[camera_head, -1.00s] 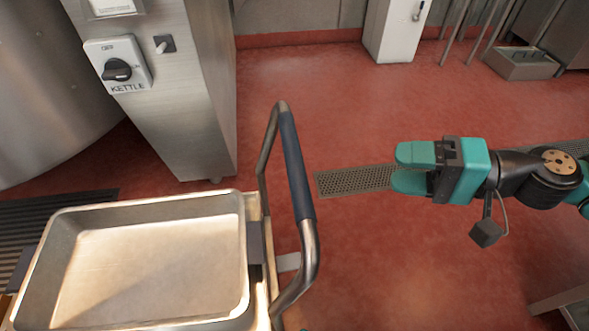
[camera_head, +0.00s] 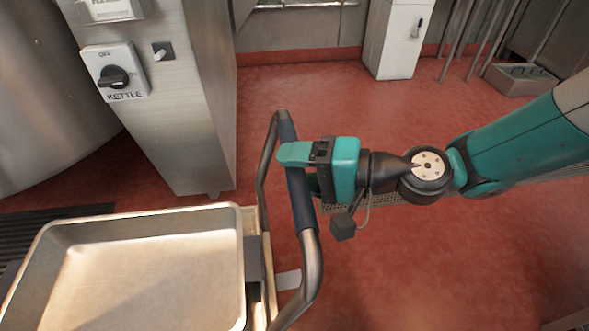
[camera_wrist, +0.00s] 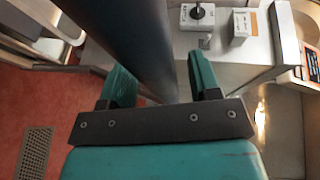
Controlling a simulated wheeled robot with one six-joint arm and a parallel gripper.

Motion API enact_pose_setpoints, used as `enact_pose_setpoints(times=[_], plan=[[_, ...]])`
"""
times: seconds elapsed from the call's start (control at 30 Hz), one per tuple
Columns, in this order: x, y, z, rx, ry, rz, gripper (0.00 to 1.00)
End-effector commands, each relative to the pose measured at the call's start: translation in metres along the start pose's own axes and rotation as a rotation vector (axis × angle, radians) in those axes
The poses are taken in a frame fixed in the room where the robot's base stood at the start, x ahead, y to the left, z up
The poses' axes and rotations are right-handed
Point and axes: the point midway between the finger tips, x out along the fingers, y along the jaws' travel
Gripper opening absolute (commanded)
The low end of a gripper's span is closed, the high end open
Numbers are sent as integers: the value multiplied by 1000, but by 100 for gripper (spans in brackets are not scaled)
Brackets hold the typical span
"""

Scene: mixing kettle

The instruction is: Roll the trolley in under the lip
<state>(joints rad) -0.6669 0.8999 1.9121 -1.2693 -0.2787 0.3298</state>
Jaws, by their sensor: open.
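The trolley (camera_head: 252,275) stands at the lower left in the head view, with a shallow metal tray (camera_head: 140,275) on top. Its bent push handle (camera_head: 310,250) rises at its right end, with a dark blue grip (camera_head: 290,165). My gripper (camera_head: 296,168) is open at the grip, one teal finger above it and the other mostly hidden behind it. In the wrist view the dark grip (camera_wrist: 125,40) passes between my open fingers (camera_wrist: 160,88). I cannot tell whether they touch it. The lip is not clearly in view.
A steel column (camera_head: 190,130) with a KETTLE switch (camera_head: 115,72) stands behind the trolley, beside the large round kettle (camera_head: 50,90). A dark floor grate (camera_head: 45,230) lies at the left. A white cabinet (camera_head: 398,40) stands at the back. Red floor (camera_head: 330,110) is open behind the handle.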

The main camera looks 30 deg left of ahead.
Motion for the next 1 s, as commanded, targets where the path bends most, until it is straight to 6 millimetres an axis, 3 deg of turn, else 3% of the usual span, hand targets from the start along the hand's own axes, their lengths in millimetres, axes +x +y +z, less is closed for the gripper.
enact_pose_setpoints(times=[0.33, 0.57, 0.83, 1.0], plan=[[4, 0, 0, 0, 0, 0, 55], [3, 0, 0, 0, 0, 0, 2], [8, -2, 1, 0, -1, 0, 0], [24, -6, 4, -1, -2, 0, 0]])
